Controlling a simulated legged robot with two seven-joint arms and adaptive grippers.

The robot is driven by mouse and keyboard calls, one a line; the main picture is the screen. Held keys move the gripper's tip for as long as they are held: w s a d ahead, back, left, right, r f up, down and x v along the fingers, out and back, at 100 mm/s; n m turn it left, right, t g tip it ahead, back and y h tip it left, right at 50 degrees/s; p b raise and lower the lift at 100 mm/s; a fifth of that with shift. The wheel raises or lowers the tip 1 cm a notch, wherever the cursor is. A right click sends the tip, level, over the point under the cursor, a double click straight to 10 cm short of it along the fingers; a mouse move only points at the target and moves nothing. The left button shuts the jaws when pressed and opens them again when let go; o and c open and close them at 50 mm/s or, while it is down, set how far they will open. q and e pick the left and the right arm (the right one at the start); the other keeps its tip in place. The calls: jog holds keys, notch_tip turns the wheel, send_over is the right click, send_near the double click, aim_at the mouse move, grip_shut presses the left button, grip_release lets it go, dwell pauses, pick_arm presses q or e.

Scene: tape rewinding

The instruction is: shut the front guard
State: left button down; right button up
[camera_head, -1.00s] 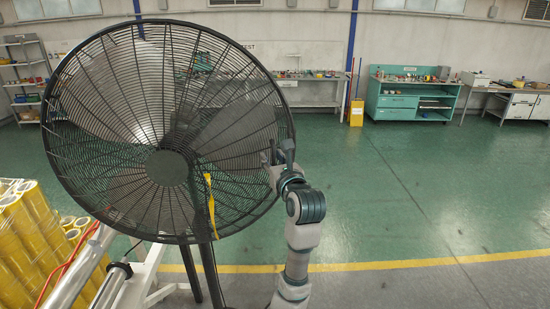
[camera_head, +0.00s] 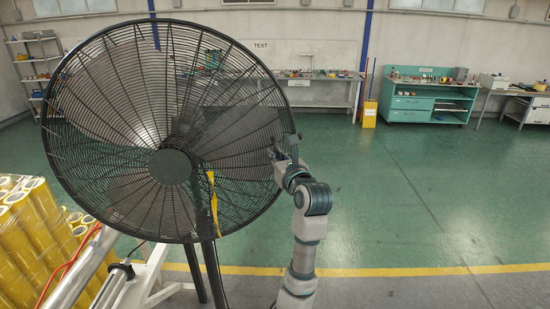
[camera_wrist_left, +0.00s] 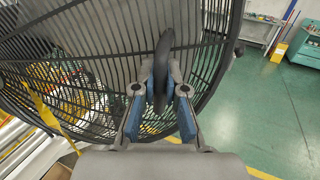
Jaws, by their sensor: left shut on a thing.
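A large black fan stands at left in the head view. Its round wire front guard (camera_head: 108,190) has a solid disc (camera_head: 170,167) at its centre, and a yellow ribbon (camera_head: 212,205) hangs in front of its lower part. My left gripper (camera_head: 285,152) is at the guard's right edge. In the left wrist view, my left gripper (camera_wrist_left: 161,75) is shut on a dark curved handle (camera_wrist_left: 163,50) beside the wire guard (camera_wrist_left: 100,35). I cannot tell how wide any gap is between the front guard and the rear cage. My right gripper is not in view.
Yellow tape rolls (camera_head: 35,225) stand at lower left, near a metal roller frame (camera_head: 95,260). A green workbench (camera_head: 430,100) and a yellow bin (camera_head: 369,114) are far back. The green floor (camera_head: 420,190) to the right is clear.

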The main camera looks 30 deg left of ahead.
pick_arm(q)
jog(key=shift+d+r, duration=0.15)
jog(key=c, duration=1.3)
grip_release()
jog(key=shift+w, duration=0.1)
jog(key=shift+o, duration=0.5)
jog(key=shift+d, duration=0.15)
jog(key=v, duration=1.2)
jog(key=shift+d, duration=0.25)
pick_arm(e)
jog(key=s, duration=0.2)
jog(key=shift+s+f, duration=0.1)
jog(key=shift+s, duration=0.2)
pick_arm(q)
jog(key=shift+w+a+f, duration=0.1)
jog(key=shift+a+f, duration=0.1)
jog(key=shift+a, duration=0.05)
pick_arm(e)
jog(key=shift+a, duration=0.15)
